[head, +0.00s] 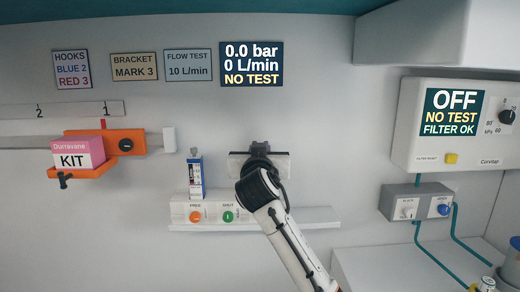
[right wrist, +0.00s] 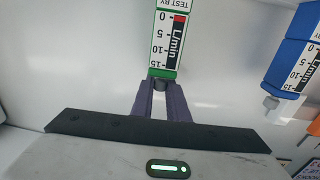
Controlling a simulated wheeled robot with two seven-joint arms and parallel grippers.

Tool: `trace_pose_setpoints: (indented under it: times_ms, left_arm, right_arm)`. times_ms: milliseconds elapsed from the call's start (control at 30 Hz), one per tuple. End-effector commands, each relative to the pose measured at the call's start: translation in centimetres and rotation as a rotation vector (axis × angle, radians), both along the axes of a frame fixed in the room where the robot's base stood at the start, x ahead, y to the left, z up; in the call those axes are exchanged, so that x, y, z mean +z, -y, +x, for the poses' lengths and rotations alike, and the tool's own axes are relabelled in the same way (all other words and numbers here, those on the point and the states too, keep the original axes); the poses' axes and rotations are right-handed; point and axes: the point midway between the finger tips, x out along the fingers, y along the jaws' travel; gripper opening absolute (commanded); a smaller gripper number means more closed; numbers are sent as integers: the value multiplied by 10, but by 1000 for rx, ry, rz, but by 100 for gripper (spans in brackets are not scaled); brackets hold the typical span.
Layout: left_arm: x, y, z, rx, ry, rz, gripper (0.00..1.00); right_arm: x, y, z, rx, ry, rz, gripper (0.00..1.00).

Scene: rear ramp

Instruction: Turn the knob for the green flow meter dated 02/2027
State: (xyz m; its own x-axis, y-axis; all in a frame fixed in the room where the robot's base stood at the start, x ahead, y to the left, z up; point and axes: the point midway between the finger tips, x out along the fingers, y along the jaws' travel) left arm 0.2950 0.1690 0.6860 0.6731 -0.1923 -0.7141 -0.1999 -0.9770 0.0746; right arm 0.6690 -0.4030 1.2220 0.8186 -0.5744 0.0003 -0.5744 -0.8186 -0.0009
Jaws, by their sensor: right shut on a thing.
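The green flow meter (right wrist: 166,40) shows in the right wrist view, with its scale and a partly cut "TEST BY" label; its date is out of frame. In the head view my right gripper (head: 260,160) and wrist are in front of the wall and hide the green meter. A blue flow meter (head: 195,178) stands beside it; it also shows in the right wrist view (right wrist: 291,62). My left gripper is not in view.
A shelf (head: 310,217) below carries orange and green outlets (head: 228,216). An orange bracket (head: 120,142) holds a pink kit (head: 78,152) at left. The wall display (head: 251,64) reads 0.0 bar, 0 L/min, NO TEST. A suction unit (head: 410,148) at right reads OFF.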

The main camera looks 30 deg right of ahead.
Motion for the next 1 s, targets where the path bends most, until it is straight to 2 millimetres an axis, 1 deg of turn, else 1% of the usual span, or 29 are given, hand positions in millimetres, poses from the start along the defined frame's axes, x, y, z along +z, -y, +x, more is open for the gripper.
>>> trace_pose_setpoints:
  times_ms: [600, 800, 1000]
  left_arm:
    - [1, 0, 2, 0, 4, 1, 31]
    - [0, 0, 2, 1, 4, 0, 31]
    - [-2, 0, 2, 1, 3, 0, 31]
  right_arm:
    - [1, 4, -1, 540, -2, -10, 0]
    - [0, 3, 0, 662, -3, -7, 0]
    - [0, 2, 0, 748, -3, -6, 0]
